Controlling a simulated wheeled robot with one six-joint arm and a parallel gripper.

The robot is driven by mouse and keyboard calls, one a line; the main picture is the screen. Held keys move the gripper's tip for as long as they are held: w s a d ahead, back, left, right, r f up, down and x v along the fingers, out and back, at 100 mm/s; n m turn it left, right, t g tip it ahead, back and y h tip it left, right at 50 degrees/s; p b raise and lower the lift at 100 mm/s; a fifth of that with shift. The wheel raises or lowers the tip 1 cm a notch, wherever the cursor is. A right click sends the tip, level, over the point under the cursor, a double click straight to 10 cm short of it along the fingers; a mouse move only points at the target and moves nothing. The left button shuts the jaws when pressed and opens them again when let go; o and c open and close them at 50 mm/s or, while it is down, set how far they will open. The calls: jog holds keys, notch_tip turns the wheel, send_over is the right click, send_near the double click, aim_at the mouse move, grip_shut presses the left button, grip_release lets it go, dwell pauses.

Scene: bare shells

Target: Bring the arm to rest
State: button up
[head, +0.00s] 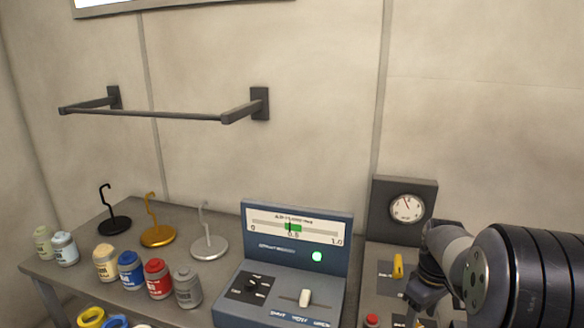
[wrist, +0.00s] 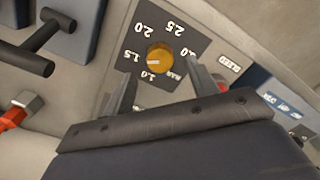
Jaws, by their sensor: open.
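My arm reaches in from the right edge of the head view, bent over the right-hand control panel. My gripper (head: 420,302) points down at that panel. In the wrist view my gripper (wrist: 162,78) is open, its two fingers apart. A round yellow knob (wrist: 159,57) on a dark dial plate marked 1.0 to 3.0 shows between and beyond the fingertips. I see nothing held, and I cannot tell whether a finger touches the knob or panel. The panel also carries a yellow lever (head: 398,266) and a red button (head: 371,321).
A round gauge (head: 407,208) stands behind the panel. Left of it is a blue console (head: 290,235) with a lit green lamp. Several paint jars and three hook stands (head: 209,246) fill the bench. A wall rail (head: 165,114) hangs above. In the wrist view a black T-handle (wrist: 40,48) is close by.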

notch_tip(320, 180, up, 7)
jog(key=shift+f, duration=0.2)
jog(key=shift+a, duration=0.1)
dwell(0.4)
